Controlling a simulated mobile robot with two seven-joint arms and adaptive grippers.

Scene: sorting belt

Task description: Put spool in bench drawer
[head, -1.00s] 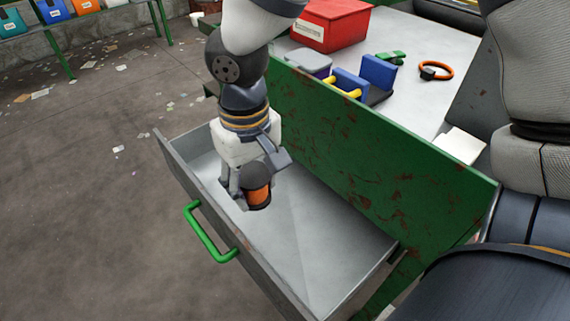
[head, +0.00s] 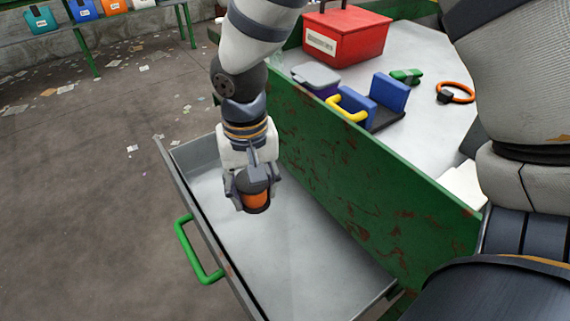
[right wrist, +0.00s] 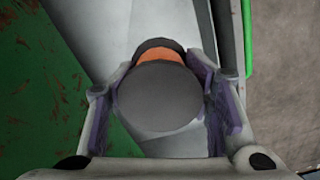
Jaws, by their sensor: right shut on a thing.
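The spool (head: 257,199) has dark grey ends and an orange middle. My right gripper (head: 253,195) is shut on it, with one finger on each side. The bench drawer (head: 320,268) is pulled open and its visible floor is bare. The spool and gripper show over the drawer's far part; the exact height above its floor is hard to tell. In the right wrist view the spool's grey end (right wrist: 160,96) faces the camera between the purple-lined fingers, with the orange band behind it. My left gripper is out of view.
The green drawer handle (head: 198,250) is on the left side. The bench's rusty green panel (head: 350,165) rises right beside the drawer. On the bench top are a red box (head: 345,38), a blue holder with a yellow handle (head: 372,100) and an orange ring (head: 456,92).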

